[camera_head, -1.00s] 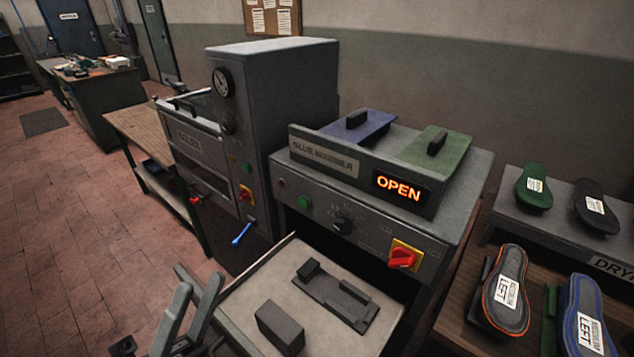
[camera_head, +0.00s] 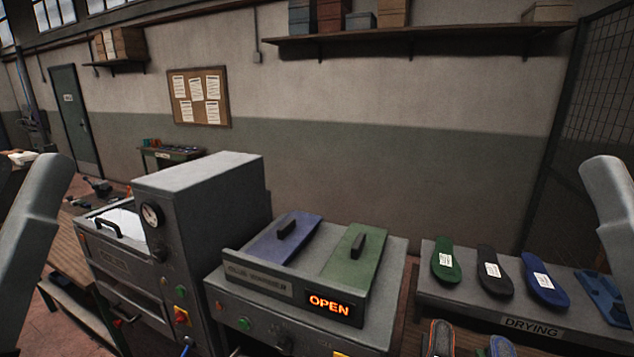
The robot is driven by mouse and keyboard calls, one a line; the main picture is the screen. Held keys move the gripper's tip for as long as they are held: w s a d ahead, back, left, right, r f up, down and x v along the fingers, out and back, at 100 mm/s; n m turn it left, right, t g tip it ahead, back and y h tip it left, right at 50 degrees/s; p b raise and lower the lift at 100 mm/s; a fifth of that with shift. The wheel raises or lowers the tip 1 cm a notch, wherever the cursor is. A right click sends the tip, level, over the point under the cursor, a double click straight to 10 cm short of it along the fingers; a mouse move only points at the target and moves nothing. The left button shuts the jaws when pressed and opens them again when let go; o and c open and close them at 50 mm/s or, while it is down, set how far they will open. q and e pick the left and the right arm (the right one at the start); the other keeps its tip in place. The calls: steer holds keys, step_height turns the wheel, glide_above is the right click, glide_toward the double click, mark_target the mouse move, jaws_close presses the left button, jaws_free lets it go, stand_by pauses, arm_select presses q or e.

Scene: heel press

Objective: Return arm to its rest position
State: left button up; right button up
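My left arm shows as a grey link at the left edge of the head view, and my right arm shows as a grey link at the right edge. Neither gripper's fingertips are in the picture. The glue warmer (camera_head: 262,284) stands in the middle with its sign (camera_head: 329,304) lit "OPEN". A blue lid (camera_head: 284,239) and a green lid (camera_head: 355,254) lie on its top. The tall grey press (camera_head: 205,215) with a round gauge stands to its left. The front drawer is out of view below.
A drying rack (camera_head: 531,328) at the right holds a green sole (camera_head: 446,259), a dark sole (camera_head: 494,271) and a blue sole (camera_head: 543,279). Parts of other soles show at the bottom edge. A wire mesh partition (camera_head: 585,130) stands at the right. A wall shelf (camera_head: 430,32) holds boxes.

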step_height(320, 180, up, 28)
steer(key=p, duration=2.5)
step_height(320, 180, down, 39)
steer(key=b, duration=3.9)
steer(key=shift+r, duration=0.15)
